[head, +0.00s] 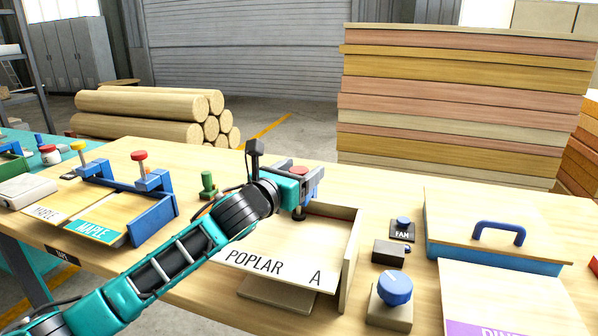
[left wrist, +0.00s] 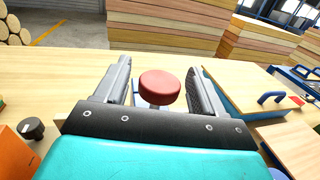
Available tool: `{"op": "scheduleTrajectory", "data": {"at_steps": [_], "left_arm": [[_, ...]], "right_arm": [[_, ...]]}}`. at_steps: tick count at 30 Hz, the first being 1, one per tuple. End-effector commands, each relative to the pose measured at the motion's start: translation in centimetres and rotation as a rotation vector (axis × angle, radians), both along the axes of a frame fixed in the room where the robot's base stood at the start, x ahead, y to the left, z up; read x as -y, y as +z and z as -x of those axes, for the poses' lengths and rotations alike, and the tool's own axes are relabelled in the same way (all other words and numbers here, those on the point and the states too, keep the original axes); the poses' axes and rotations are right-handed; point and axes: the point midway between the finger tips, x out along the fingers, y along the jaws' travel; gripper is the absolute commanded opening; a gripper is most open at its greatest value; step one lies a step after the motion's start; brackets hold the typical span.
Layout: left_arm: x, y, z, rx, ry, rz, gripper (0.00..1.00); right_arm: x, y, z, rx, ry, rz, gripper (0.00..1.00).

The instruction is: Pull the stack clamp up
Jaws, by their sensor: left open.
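The stack clamp has a round red knob (left wrist: 160,86) that stands between my left gripper's fingers in the left wrist view, with a visible gap on each side. In the head view its dark foot (head: 299,216) shows below the fingers, over the board marked POPLAR A (head: 270,265). My left gripper (head: 306,182) is open around the knob, and it hides part of the clamp. In the left wrist view the gripper (left wrist: 158,88) points away over the bench. My right gripper is not in view.
Blue clamps with a red knob (head: 139,156) and a yellow knob stand at the left by the maple boards. A wooden side wall (head: 350,262) edges the poplar tray. A blue dial (head: 395,288), a FAN switch (head: 402,230) and a lidded blue box (head: 487,256) are at the right.

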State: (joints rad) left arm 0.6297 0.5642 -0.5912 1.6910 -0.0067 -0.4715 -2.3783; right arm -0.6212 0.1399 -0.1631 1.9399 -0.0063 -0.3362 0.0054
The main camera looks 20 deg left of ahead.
Motion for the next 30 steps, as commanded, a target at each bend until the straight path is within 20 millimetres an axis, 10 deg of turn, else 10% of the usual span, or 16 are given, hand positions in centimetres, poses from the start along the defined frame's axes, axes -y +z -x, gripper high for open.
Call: {"op": "scheduleTrajectory", "data": {"at_steps": [24, 30], "left_arm": [[-0.02, -0.04, 0.04, -0.001, 0.000, 0.000, 0.00], [-0.04, 0.54, 0.03, 0.000, 0.000, -0.001, 0.00]], "right_arm": [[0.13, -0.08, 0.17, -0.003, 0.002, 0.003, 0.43], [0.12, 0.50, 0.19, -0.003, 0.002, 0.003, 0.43]]}}
